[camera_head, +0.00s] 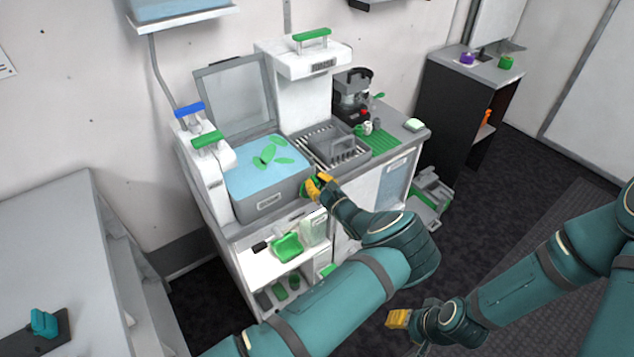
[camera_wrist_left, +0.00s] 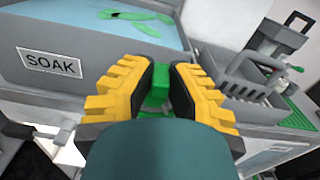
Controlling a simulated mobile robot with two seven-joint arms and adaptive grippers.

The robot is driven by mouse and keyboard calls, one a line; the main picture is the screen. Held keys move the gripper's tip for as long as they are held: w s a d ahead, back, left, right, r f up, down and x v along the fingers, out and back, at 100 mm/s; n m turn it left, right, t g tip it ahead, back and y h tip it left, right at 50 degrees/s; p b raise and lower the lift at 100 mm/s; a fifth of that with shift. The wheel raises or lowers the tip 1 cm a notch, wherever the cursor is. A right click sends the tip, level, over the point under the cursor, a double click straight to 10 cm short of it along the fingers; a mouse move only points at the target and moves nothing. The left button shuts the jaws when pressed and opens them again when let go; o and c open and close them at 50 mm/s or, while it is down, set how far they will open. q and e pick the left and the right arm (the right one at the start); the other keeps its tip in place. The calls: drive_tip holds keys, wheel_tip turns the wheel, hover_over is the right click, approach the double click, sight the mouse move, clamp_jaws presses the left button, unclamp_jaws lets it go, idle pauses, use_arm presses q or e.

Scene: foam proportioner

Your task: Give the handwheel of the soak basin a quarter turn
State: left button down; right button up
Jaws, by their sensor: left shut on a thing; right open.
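The soak basin (camera_head: 270,200) is a grey tub of blue water with green leaf-like pieces floating in it. Its SOAK label (camera_wrist_left: 52,62) shows in the left wrist view. The green handwheel (camera_head: 306,187) is at the basin's front right corner. My left gripper (camera_head: 318,185) is shut on the handwheel; in the left wrist view its yellow fingers stand either side of the green part (camera_wrist_left: 160,88). Most of the wheel is hidden by the fingers. My right gripper (camera_head: 398,319) is low over the floor at the bottom, open, away from the unit.
A grey basket (camera_head: 340,145) on a drain rack stands right of the basin, with a green ribbed mat (camera_head: 392,138) and a dark machine (camera_head: 352,95) beyond. Shelves below hold a green scoop (camera_head: 288,247). Open floor lies to the right.

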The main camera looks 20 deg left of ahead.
sight(302, 194)
use_arm(q)
drive_tip(key=n+b, duration=0.1)
drive_tip(key=n, duration=0.2)
drive_tip(key=s+a+f+n+b, duration=0.1)
drive_tip(key=n, duration=0.2)
drive_tip(key=s+a+n+b, duration=0.1)
drive_tip(key=n, duration=0.2)
drive_tip(key=shift+s+f+n, duration=0.25)
drive_tip(key=shift+f+n, duration=0.15)
drive_tip(key=n+b, duration=0.1)
drive_tip(key=f+n+b, duration=0.1)
drive_tip(key=n, duration=0.3)
drive_tip(key=shift+s+a+f+b, duration=0.25)
drive_tip(key=shift+s+f+b, duration=0.05)
drive_tip(key=shift+f+b, duration=0.1)
drive_tip(key=shift+f+n+b, duration=0.3)
drive_tip(key=shift+n+b, duration=0.2)
drive_tip(key=shift+n, duration=0.6)
drive_tip(key=c, duration=1.2)
unclamp_jaws()
